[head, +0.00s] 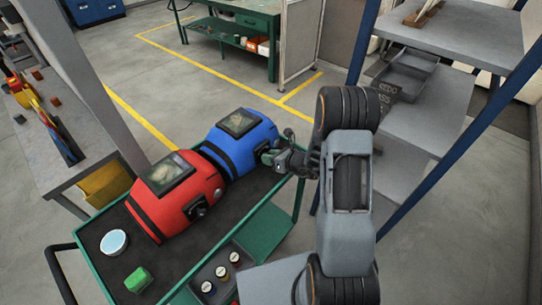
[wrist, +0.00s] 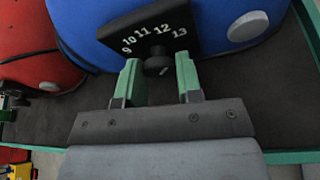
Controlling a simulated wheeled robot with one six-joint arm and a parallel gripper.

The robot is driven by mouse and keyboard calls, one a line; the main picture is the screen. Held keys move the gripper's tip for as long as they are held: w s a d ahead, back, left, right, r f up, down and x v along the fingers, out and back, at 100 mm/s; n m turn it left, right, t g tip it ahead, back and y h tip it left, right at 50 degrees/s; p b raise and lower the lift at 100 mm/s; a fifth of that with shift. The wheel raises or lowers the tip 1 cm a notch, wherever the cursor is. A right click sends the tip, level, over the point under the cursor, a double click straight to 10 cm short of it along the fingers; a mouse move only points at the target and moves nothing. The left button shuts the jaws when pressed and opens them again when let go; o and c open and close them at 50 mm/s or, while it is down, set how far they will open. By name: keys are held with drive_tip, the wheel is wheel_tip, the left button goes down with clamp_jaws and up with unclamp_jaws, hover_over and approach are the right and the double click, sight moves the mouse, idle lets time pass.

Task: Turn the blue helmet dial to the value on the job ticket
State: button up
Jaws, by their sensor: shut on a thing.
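The blue helmet (head: 238,158) lies on the green cart, its dark window facing up. Its dial is a black plate (wrist: 150,28) with white numbers 9 to 13 and a round black knob (wrist: 157,62). My gripper (wrist: 159,75) is shut on the knob, one green finger on each side. In the head view, my gripper (head: 272,157) reaches the helmet's right side and hides most of the dial. The knob's pointer setting cannot be read clearly. I cannot make out a job ticket in either view.
A red helmet (head: 178,200) with its own black dial (head: 197,208) lies beside the blue one. The cart (head: 180,277) also holds a round white-blue tin (head: 114,242), a green block (head: 138,280) and several small jars. A blue-post shelf (head: 425,125) stands at right.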

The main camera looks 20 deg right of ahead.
drive_tip(key=shift+m+g+y+p, duration=0.4)
drive_tip(key=shift+m+y, duration=0.2)
drive_tip(key=shift+m, duration=0.5)
drive_tip(key=o, duration=0.9)
drive_tip(key=shift+o, duration=0.2)
drive_tip(key=b+v, duration=0.1)
drive_tip(key=v, duration=1.3)
drive_tip(key=shift+f, duration=0.15)
drive_tip(key=shift+w, duration=0.15)
